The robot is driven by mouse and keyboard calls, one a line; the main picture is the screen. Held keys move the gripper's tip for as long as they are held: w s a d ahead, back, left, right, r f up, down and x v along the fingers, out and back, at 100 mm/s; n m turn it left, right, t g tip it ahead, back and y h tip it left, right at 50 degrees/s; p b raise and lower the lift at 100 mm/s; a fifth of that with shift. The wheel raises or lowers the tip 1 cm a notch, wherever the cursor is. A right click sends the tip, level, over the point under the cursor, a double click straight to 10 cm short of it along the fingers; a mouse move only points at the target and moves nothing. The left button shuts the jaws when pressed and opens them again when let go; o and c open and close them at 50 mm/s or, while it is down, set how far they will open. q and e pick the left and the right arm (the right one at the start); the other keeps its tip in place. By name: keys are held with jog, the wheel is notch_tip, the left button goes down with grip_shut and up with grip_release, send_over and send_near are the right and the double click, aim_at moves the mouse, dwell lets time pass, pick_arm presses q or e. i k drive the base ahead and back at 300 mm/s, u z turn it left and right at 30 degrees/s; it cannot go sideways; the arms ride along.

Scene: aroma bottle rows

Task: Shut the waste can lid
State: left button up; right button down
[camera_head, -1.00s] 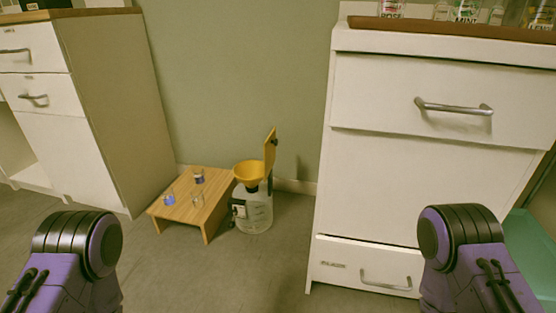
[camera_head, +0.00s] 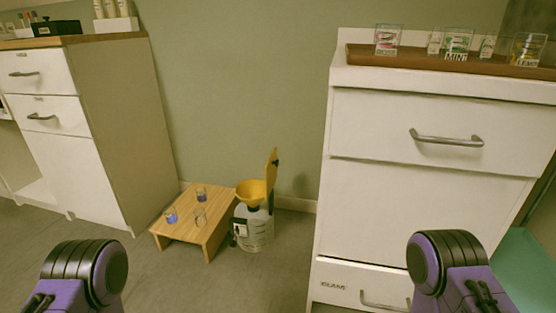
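The waste can (camera_head: 256,231) is a clear plastic jug on the floor by the far wall, with a yellow funnel (camera_head: 250,192) on top. Its yellow lid (camera_head: 271,176) stands upright, hinged open at the funnel's right side. My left arm shows at the bottom left and my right arm at the bottom right. Both grippers are outside the picture, and neither arm is near the can.
A low wooden stand (camera_head: 190,228) with several small glasses is just left of the can. A white drawer cabinet (camera_head: 420,210) stands at right with a brown tray (camera_head: 440,62) of labelled bottles on top. Another cabinet (camera_head: 135,120) stands at left. Floor in front is clear.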

aim_at(270, 168)
jog(key=z, duration=0.05)
jog(key=k, duration=0.45)
jog(key=u, duration=0.95)
jog(key=i, duration=1.75)
jog(key=z, duration=0.6)
